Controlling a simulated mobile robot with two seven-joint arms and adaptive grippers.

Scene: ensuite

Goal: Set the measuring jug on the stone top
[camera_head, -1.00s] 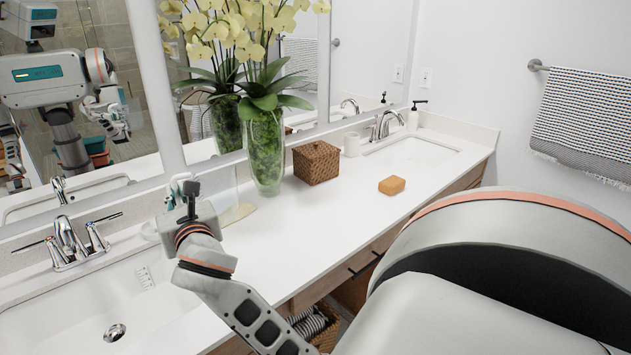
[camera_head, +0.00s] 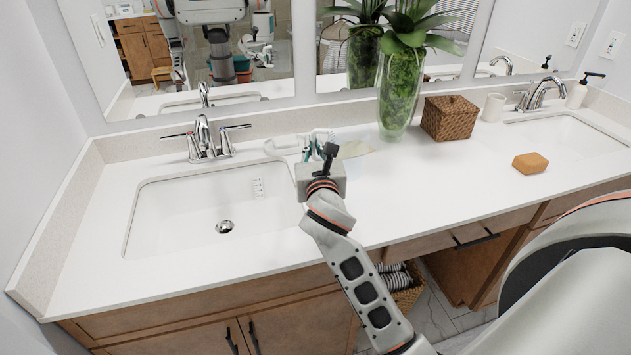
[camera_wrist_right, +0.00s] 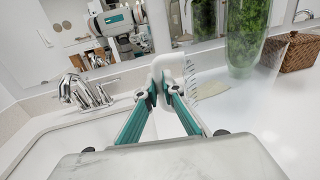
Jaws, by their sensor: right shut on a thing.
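The measuring jug shows mainly as a white handle (camera_wrist_right: 165,66) between the fingertips of my right gripper (camera_wrist_right: 162,92), which is shut on it. The jug's clear body is hard to make out; dark scale marks show beside the handle in the wrist view. The white stone top (camera_head: 430,190) spreads right of the gripper. My left gripper is out of view.
The left sink (camera_head: 170,215) and its faucet (camera_head: 205,140) lie left of the gripper. A green-filled glass vase (camera_head: 398,95), wicker box (camera_head: 449,117), white cup (camera_head: 493,107) and orange soap (camera_head: 530,163) stand to the right. The front middle of the top is clear.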

